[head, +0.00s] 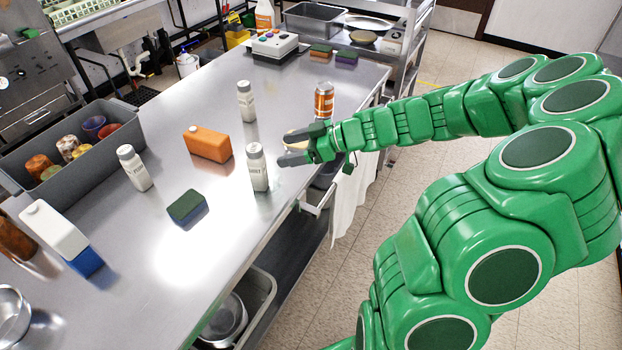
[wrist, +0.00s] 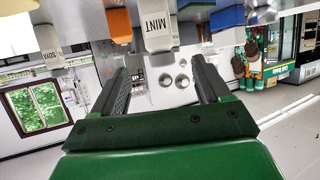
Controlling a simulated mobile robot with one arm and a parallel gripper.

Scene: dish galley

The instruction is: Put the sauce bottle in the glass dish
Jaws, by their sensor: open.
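Three white bottles with grey caps stand upright on the steel counter: a near bottle (head: 257,170), a far bottle (head: 245,103) and a left bottle (head: 135,170). Their labels are too small to read in the head view. In the wrist view, which looks upside down, a bottle marked MINT (wrist: 157,30) and one marked SOYA (wrist: 49,48) show. I cannot tell which is the sauce bottle. My gripper (head: 282,152) is open and empty, just right of the near bottle and apart from it. A shiny round bowl (head: 10,318) is cut off at lower left; whether it is glass is unclear.
An orange carton (head: 208,145), a green-and-blue sponge (head: 187,207) and a white-and-blue carton (head: 62,235) are on the counter (head: 200,280). A grey bin (head: 60,185) of cups stands left. An orange can (head: 324,100) stands behind my gripper. The front centre is clear.

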